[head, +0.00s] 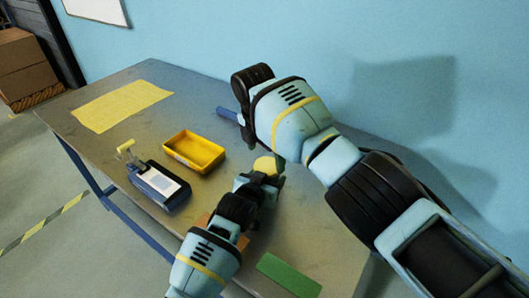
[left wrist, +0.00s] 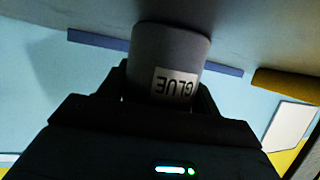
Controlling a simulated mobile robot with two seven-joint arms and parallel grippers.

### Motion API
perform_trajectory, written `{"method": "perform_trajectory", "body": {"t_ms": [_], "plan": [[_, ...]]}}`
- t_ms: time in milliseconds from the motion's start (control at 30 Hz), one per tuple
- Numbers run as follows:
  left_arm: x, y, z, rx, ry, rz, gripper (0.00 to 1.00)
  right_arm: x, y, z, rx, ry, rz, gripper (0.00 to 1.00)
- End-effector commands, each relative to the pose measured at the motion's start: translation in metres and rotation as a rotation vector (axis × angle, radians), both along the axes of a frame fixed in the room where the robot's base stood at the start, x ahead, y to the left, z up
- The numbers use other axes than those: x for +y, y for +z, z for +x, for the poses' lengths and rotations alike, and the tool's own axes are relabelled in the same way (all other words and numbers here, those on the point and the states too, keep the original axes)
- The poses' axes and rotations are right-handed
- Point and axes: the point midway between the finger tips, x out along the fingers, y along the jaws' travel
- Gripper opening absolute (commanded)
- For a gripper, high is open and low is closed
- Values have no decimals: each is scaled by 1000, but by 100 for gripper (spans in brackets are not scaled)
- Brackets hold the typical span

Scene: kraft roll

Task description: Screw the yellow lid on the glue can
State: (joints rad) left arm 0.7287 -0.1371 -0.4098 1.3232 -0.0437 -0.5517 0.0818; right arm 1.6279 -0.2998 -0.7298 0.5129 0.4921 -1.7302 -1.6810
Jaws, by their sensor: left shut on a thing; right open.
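The glue can (left wrist: 172,62) is grey with a white GLUE label, upside down in the left wrist view. My left gripper is shut around it; its fingers flank the can in that view. In the head view my left gripper (head: 261,182) is low over the table, and the can's body is mostly hidden. The yellow lid (head: 265,165) shows as a round disc at the can's top; I cannot tell whether it is threaded on. My right gripper (head: 246,110) is open beyond and above the lid, apart from it, with its fingertips largely hidden.
On the table (head: 110,150) are a yellow tray (head: 196,152), a dark device with a white label (head: 160,187), a yellow sheet (head: 122,104) and a green block (head: 289,274). A blue bar (head: 228,115) lies behind the right gripper. The wall is close behind.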

Motion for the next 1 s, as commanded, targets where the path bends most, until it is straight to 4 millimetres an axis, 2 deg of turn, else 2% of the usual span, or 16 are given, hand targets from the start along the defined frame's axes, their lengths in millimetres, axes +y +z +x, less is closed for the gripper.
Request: {"method": "perform_trajectory", "body": {"t_ms": [333,700,833,1000], "plan": [[-1,-1,-1,2,-1,-1,0,0,5,1,-3,0,0,100],[-1,-1,-1,2,-1,-1,0,7,57,-3,-4,0,0,100],[-1,-1,-1,2,-1,-1,0,8,69,-4,-1,0,0,100],[-1,-1,-1,2,-1,-1,0,9,75,-4,0,0,0,100]]}}
